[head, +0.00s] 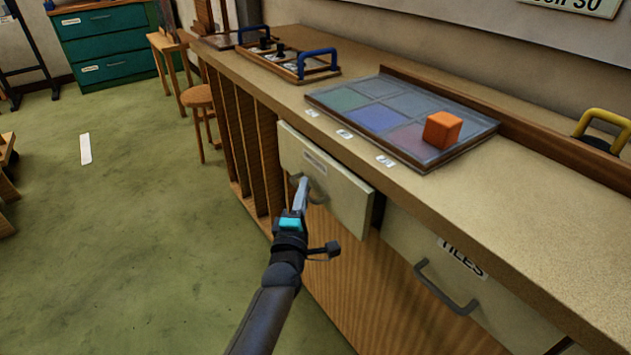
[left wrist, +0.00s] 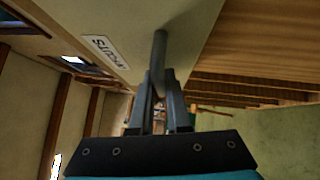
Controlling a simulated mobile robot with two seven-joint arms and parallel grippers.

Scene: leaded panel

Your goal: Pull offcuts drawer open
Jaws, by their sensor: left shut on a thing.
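The offcuts drawer (head: 345,198) is a pale front under the bench top, standing out a little from the cabinet in the head view. Its label (left wrist: 103,50) ends in "CUTS" in the left wrist view, where the drawer front (left wrist: 150,14) also shows. My left gripper (head: 301,190) is at the drawer's grey bar handle (head: 318,193). In the left wrist view the fingers (left wrist: 163,88) are shut around the handle (left wrist: 160,50). The drawer's inside is hidden in both views. My right gripper is not in view.
The tiles drawer (head: 460,270) with its grey handle is to the right. A leaded panel (head: 375,112) with an orange cube (head: 442,129) lies on the bench top (head: 540,182). A stool (head: 198,97) stands farther back. The green floor (head: 120,240) at left is mostly clear.

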